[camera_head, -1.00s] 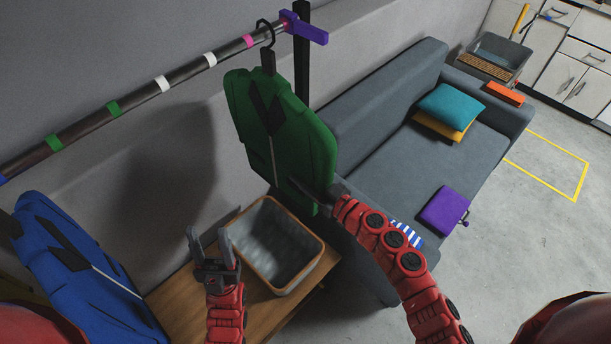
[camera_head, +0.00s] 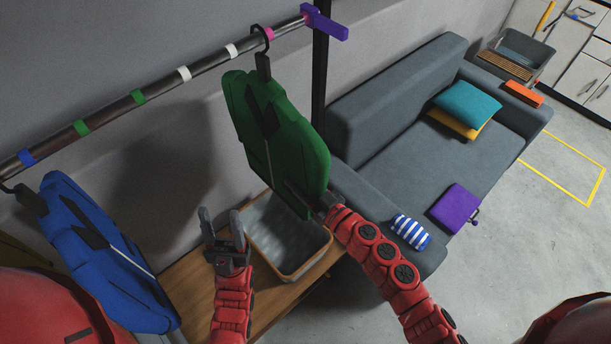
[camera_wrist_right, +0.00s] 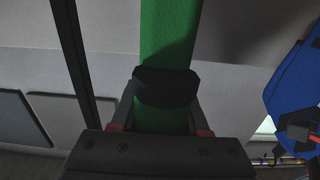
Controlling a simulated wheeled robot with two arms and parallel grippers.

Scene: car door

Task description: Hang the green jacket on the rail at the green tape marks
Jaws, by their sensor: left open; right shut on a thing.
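The green jacket (camera_head: 282,135) is on a dark hanger whose hook (camera_head: 260,40) is at the rail (camera_head: 110,112), beside the pink tape and right of the nearer white mark. Two green tape marks (camera_head: 138,97) (camera_head: 81,128) are further left on the rail. My right gripper (camera_head: 308,203) is shut on the green jacket's lower right edge; the jacket tilts. In the right wrist view, the green jacket (camera_wrist_right: 168,40) runs up from between the fingers (camera_wrist_right: 166,95). My left gripper (camera_head: 221,225) is open and empty, below and left of the jacket.
A blue jacket (camera_head: 95,255) hangs at the rail's left, near a blue mark (camera_head: 27,157). A purple end piece (camera_head: 325,24) is at the rail's right end. Below are a wooden bench (camera_head: 190,290) and a lined basket (camera_head: 318,257). A grey sofa (camera_head: 390,135) stands right.

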